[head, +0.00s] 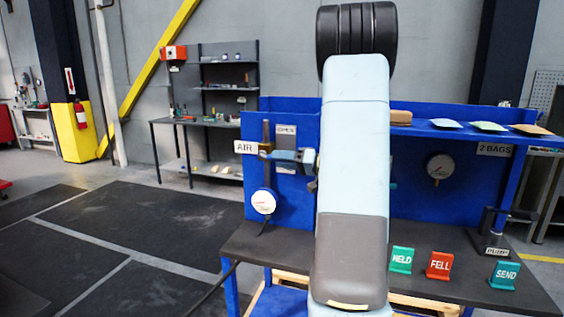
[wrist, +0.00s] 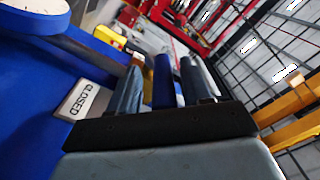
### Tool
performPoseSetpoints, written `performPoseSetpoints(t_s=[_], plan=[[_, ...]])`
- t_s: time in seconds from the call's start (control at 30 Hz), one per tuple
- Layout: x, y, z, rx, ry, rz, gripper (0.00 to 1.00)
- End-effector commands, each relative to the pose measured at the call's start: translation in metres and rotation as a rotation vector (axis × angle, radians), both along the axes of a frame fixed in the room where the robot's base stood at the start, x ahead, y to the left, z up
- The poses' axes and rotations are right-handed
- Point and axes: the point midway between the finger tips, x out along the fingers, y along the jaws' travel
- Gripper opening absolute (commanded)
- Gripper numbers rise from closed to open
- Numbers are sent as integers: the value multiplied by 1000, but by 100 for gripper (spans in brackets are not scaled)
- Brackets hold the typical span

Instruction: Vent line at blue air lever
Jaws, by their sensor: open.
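The AIR sign (head: 244,147) marks a vertical pipe with a brass valve on the blue panel, left of my arm in the head view. My gripper (head: 288,156) is beside this valve, partly hidden by my arm. In the wrist view my gripper (wrist: 163,66) is open, with a finger on each side of the blue air lever (wrist: 163,82). The lever stands between the fingers, with visible gaps; I cannot tell whether either finger touches it. A CLOSED label (wrist: 85,100) is left of the fingers, and an OPEN label (head: 286,131) is above the valve in the head view.
A round gauge (head: 264,202) hangs below the valve. Another gauge (head: 440,168) is on the panel right of my arm. HELD (head: 401,260), FELL (head: 439,265) and SEND (head: 505,275) signs stand on the bench. Bags lie on the upper shelf. Open floor is at left.

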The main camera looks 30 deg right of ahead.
Motion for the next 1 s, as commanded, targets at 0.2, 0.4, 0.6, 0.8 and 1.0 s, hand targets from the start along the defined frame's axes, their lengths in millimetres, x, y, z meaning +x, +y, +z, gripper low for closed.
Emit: performPoseSetpoints(t_s=[0.2, 0.4, 0.6, 0.8, 1.0], plan=[[-23, -21, 0, 0, 0, -4, 48], [-53, -46, -2, 0, 2, -3, 48], [-81, -69, -3, 1, 2, -3, 48], [-97, -83, -3, 0, 2, -1, 48], [-101, -86, -4, 1, 2, 1, 48]])
